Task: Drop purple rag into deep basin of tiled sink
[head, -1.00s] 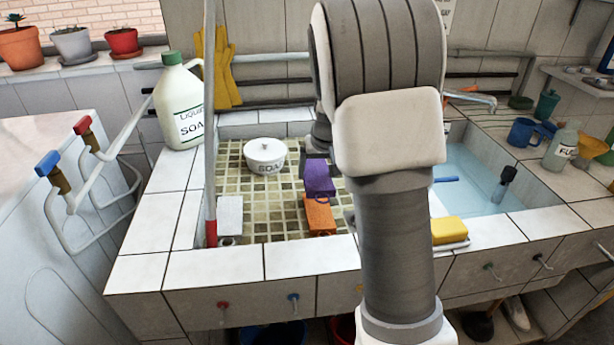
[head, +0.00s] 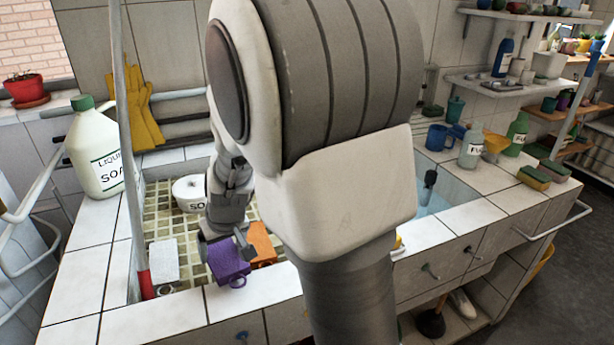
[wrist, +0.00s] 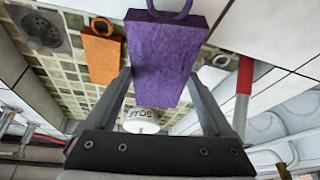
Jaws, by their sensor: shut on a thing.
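The purple rag (head: 229,265), a folded block with a loop, is held in my gripper (head: 224,240) over the front part of the shallow mosaic-tiled basin (head: 160,222). In the wrist view the purple rag (wrist: 168,45) sits between the two fingers of my gripper (wrist: 161,75). The deep basin (head: 455,192) with blue water is to the right, partly hidden behind my arm. My gripper is left of it, with my arm between them in the picture.
An orange rag (head: 261,243) and a white rag (head: 163,262) lie in the shallow basin, with a white soap pot (head: 188,194) behind. A red-ended pole (head: 143,284) and a soap jug (head: 96,150) stand left. Mugs and bottles line the right counter.

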